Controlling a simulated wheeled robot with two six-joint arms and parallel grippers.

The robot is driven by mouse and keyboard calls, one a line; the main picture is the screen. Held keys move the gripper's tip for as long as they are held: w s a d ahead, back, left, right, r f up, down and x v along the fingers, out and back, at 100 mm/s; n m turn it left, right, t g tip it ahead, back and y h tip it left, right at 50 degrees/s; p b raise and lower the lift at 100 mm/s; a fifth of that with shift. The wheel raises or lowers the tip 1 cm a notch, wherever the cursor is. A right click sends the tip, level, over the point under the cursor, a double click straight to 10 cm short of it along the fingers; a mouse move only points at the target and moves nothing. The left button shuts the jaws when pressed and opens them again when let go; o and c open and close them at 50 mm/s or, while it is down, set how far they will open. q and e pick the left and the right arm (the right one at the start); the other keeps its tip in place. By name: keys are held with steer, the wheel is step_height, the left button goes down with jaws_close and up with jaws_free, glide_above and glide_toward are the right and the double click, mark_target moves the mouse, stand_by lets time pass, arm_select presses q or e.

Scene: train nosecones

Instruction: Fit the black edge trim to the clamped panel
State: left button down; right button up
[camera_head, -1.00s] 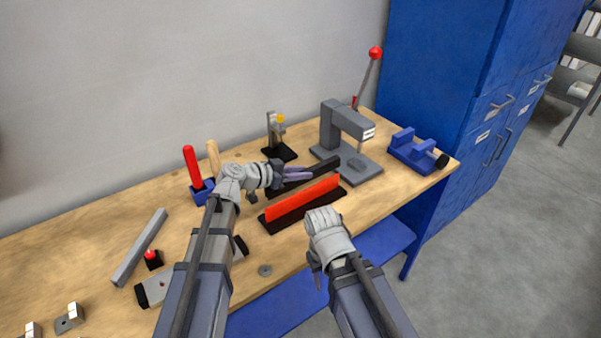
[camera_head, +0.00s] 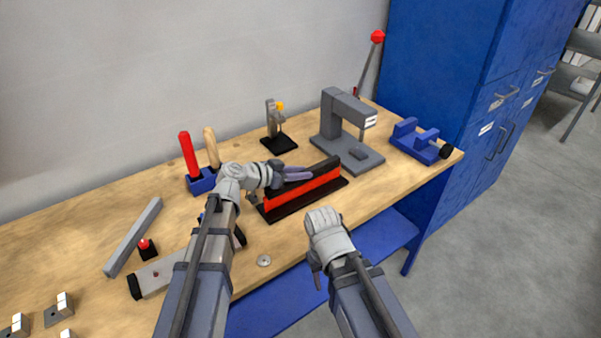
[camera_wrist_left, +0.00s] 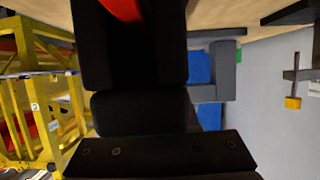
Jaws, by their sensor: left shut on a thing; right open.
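The red panel (camera_head: 308,190) stands upright in a long black clamp base (camera_head: 318,198) on the bench. The black edge trim (camera_head: 326,165) lies along the panel's upper edge, and a red band shows below it. Whether it is fully seated cannot be told. My left gripper (camera_head: 298,174) is shut on the trim near its middle, above the panel. In the left wrist view, a sliver of the red panel (camera_wrist_left: 122,9) shows at the top and dark shapes fill the middle. My right gripper (camera_head: 317,278) is open and empty in front of the bench edge.
A grey arbor press (camera_head: 332,125) and blue vise (camera_head: 418,146) stand to the right. A toggle clamp (camera_head: 274,128) stands behind. Red-handled (camera_head: 189,155) and wooden-handled tools stand in a blue holder at left. A grey bar (camera_head: 134,238) and a washer (camera_head: 264,261) lie on the bench.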

arm_select(q)
steer(key=shift+f+b, duration=0.45)
steer(key=shift+f, duration=0.2)
steer(key=c, duration=0.6)
jaws_free()
steer(key=p+v, duration=0.2)
steer(key=v, duration=0.4)
steer(key=shift+s+a+r+p, duration=0.2)
steer(key=shift+s+p, duration=0.05)
steer(key=shift+p, duration=0.1)
steer(key=shift+s+a+r, duration=0.15)
steer(key=shift+s+a, duration=0.15)
steer(key=shift+a, duration=0.2)
